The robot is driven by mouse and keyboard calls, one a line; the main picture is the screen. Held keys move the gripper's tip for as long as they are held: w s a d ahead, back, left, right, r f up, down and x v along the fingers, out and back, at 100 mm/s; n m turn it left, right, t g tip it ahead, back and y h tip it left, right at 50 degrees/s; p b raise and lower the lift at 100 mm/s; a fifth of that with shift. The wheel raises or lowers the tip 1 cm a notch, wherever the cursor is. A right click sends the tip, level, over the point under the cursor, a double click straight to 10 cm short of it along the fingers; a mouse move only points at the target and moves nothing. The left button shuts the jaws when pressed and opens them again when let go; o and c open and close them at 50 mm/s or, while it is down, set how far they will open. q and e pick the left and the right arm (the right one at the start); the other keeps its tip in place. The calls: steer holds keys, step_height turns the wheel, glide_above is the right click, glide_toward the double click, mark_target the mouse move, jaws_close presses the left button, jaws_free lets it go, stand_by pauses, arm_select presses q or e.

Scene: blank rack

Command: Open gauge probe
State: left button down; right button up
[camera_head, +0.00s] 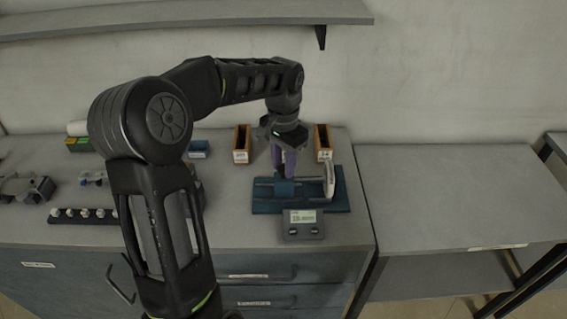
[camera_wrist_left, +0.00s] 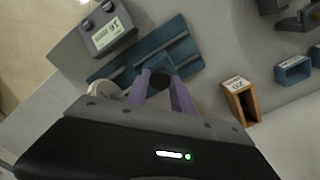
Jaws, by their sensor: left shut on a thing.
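The gauge has a dark blue base plate (camera_head: 262,207) on the counter, with a grey display box (camera_head: 303,226) at its front edge. A blue block (camera_head: 285,189) sits on the plate, and a pale rounded part (camera_head: 329,182) stands upright at the right. My left gripper (camera_head: 284,174) reaches down over the blue block with its purple fingers. My right gripper is out of view.
Two wooden bins (camera_head: 242,144) (camera_head: 323,142) stand behind the gauge, with a small blue bin (camera_head: 199,149) further left. A dark strip with several pale knobs (camera_head: 85,214) lies at the left. A bare lower table (camera_head: 450,195) is at the right. A shelf (camera_head: 180,17) hangs above.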

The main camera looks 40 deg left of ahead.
arm_select(q)
steer(key=shift+s+a, duration=0.65)
steer(key=shift+a, duration=0.2)
steer(key=c, duration=1.1)
jaws_free()
step_height(320, 180, up, 8)
steer(key=b, duration=0.1)
steer(key=shift+f, duration=0.15)
